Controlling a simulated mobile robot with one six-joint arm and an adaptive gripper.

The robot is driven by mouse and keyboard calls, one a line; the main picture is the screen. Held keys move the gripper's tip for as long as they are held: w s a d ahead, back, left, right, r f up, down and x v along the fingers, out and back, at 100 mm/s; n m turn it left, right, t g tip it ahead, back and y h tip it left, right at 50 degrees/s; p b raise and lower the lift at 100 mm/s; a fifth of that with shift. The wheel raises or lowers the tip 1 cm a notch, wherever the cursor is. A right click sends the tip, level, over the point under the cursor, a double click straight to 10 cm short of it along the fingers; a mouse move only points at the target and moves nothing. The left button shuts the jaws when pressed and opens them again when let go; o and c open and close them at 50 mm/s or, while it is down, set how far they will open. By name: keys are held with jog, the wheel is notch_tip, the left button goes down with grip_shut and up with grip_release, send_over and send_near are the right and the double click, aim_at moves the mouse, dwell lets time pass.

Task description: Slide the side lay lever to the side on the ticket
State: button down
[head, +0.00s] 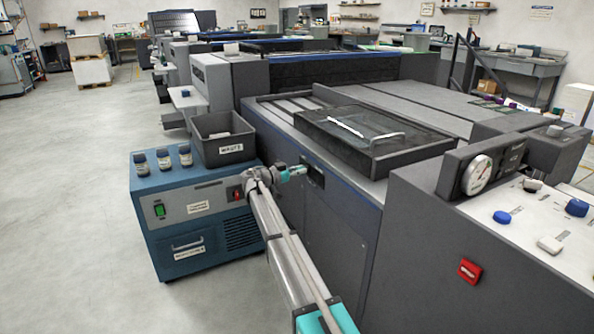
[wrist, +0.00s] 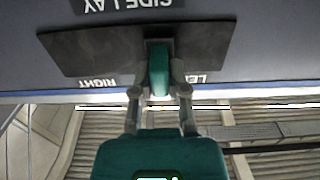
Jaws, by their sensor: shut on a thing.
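The side lay lever (wrist: 159,62) is a teal handle on a dark plate (wrist: 90,52) marked SIDE LAY. The lettering appears upside down in the wrist view. The lever stands between the RIGHT marking at picture left and the LEFT marking at picture right, closer to LEFT, which is partly hidden by a finger. My gripper (wrist: 159,84) has one finger on each side of the lever and is shut on it. In the head view my gripper (head: 297,171) is at the press's side, by the dark plate (head: 313,175); the lever cannot be made out there. No ticket is visible.
A blue cabinet (head: 200,210) stands close left of my arm, with a grey WASTE bin (head: 222,153) and several small bottles on top. The press side (head: 335,215) is close on the right. Open floor (head: 70,220) lies to the far left.

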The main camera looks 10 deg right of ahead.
aim_at(318, 175)
jog(key=s, duration=0.2)
jog(key=s+d, duration=0.1)
jog(key=s, duration=0.1)
jog(key=s+d, duration=0.1)
jog(key=s, duration=0.1)
jog(key=shift+s, duration=0.2)
jog(key=shift+d, duration=0.1)
jog(key=c, duration=0.6)
grip_release()
jog(key=shift+c, duration=0.2)
jog(key=shift+a, duration=0.2)
jog(key=shift+a, duration=0.5)
jog(key=v, duration=1)
jog(key=shift+s+a, duration=0.25)
jog(key=shift+a, duration=0.1)
